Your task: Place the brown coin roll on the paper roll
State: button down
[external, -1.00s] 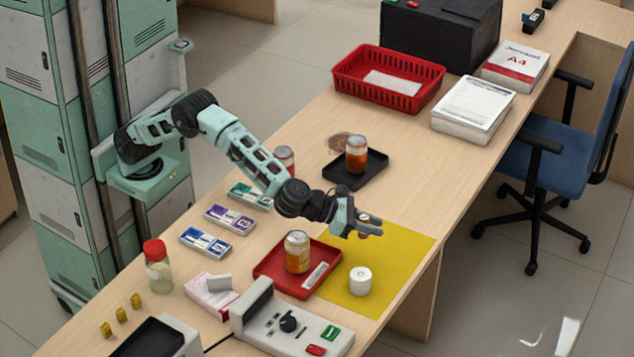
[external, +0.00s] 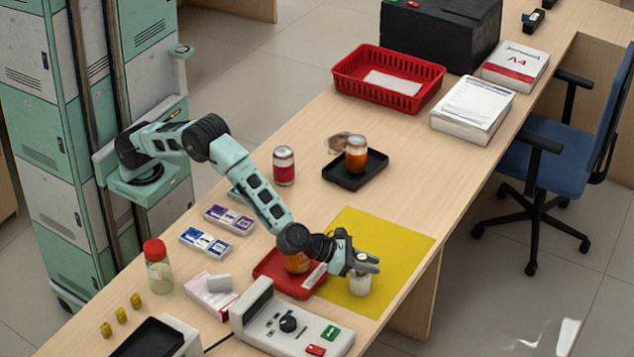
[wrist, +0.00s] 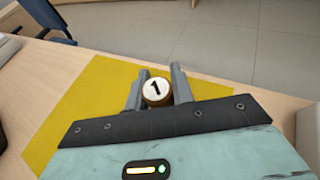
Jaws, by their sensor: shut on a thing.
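The brown coin roll (wrist: 156,91), with a white end marked with a dark 1, stands between the fingers of my gripper (wrist: 157,88) in the wrist view. My gripper (external: 366,264) is shut on it, over the yellow mat (external: 399,243) in the external view. The white paper roll (external: 359,285) stands upright on the mat, directly below the gripper, its top partly hidden by the fingers. I cannot tell whether the coin roll touches the paper roll. The paper roll does not show in the wrist view.
A red tray (external: 262,267) with an orange can (external: 297,261) is just left of the gripper, under my wrist. A counting machine (external: 290,325) stands in front. A black tray (external: 372,176) with another can and a red can (external: 284,166) stand behind. The mat's right part is clear.

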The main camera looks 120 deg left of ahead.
jog(key=shift+f, duration=0.15)
jog(key=c, duration=1.2)
grip_release()
jog(key=shift+r, duration=0.25)
jog(key=v, duration=1.2)
jog(key=shift+f, duration=0.1)
